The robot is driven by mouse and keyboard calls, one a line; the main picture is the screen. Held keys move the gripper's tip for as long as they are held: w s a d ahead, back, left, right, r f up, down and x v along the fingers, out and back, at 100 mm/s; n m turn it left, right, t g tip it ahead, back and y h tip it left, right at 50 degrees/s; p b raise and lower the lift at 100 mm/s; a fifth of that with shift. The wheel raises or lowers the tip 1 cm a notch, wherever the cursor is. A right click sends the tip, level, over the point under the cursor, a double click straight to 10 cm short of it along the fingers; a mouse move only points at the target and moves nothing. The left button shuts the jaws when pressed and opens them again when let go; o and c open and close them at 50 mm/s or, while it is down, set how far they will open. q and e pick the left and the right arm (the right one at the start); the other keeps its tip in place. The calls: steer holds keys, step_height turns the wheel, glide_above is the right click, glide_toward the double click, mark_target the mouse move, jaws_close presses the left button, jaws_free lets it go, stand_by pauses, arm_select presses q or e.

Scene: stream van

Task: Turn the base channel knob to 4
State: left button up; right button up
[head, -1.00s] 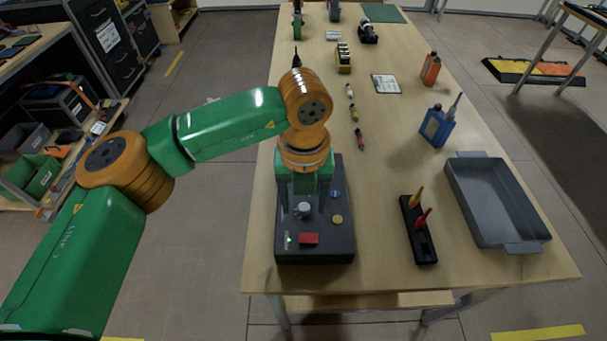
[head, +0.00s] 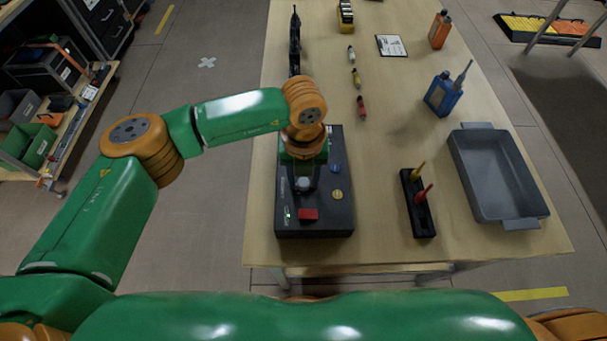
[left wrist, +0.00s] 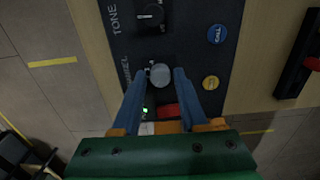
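The base (head: 342,214) is a dark box on the near left of the table. Its channel knob (left wrist: 160,75) is a round grey knob beside the partly hidden word CHANNEL. The knob's pointer and setting are not readable. My left gripper (left wrist: 159,73) points down over the box in the left wrist view. Its two blue fingers are apart, one on each side of the knob, with a visible gap to it. I cannot tell how high the tips are. In the head view the left gripper (head: 304,172) partly covers the knob area. My right gripper is out of view.
The box also carries a black TONE knob (left wrist: 150,15), a blue CALL button (left wrist: 217,34), a yellow button (left wrist: 210,82), a red button (left wrist: 168,111) and a lit green light (left wrist: 145,110). A black holder (head: 421,220) and a grey tray (head: 521,208) stand to the right.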

arm_select(q)
jaws_close()
